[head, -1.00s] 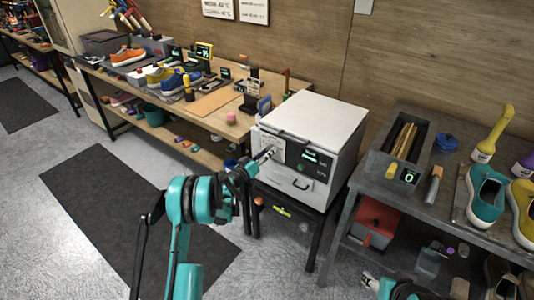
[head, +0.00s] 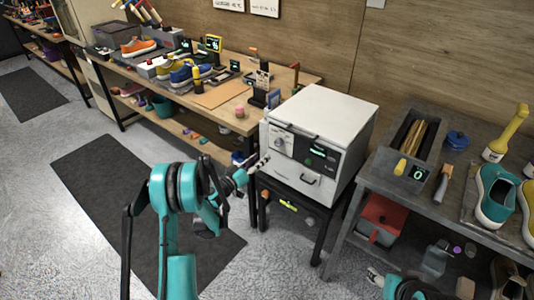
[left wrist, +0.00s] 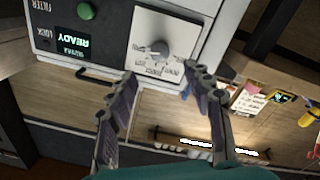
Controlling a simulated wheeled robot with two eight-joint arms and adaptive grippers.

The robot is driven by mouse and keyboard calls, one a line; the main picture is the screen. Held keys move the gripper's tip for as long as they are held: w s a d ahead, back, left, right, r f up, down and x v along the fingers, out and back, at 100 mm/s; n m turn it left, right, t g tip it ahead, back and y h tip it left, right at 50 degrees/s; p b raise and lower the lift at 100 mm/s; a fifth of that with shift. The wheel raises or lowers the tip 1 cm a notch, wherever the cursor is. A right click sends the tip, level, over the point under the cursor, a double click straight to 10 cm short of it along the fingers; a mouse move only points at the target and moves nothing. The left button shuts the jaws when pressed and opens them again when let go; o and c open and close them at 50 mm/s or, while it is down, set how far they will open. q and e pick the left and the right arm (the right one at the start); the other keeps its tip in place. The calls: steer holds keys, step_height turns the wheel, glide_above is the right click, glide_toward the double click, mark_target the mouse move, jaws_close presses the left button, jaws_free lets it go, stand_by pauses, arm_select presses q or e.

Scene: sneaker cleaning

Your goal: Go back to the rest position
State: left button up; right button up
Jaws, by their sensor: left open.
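My left gripper (head: 260,164) is in front of the left part of the white box-shaped machine (head: 318,115), just below its dial plate. The left wrist view shows its two dark fingers (left wrist: 162,72) spread apart with nothing between them. Beyond the fingertips is the machine's round knob (left wrist: 160,48) on a white plate, with a lit READY display (left wrist: 73,40) and a green button (left wrist: 86,11) beside it. The fingers look clear of the knob. My right gripper (head: 374,276) shows only partly at the bottom edge, and its jaws are too small to read.
A wooden bench (head: 215,98) with sneakers and tools stands at the back left. A grey table (head: 390,173) at the right holds a box of sticks, a brush (head: 443,184) and a teal sneaker (head: 495,195). Dark mats (head: 110,190) lie on the open floor.

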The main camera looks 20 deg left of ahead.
arm_select(q)
steer(key=shift+v, duration=0.8)
steer(key=shift+d, duration=0.1)
steer(key=s+d+r+m+g+y, duration=0.1)
steer(key=s+d+r+m+g, duration=0.1)
steer(key=s+d+r+g, duration=0.7)
steer(key=s+d+y, duration=0.1)
steer(key=s+y, duration=0.4)
steer(key=s, duration=2.2)
steer(key=shift+s+d+n+g+y, duration=0.3)
steer(key=shift+d+n+g+y, duration=0.05)
steer(key=shift+n+g+y, duration=0.05)
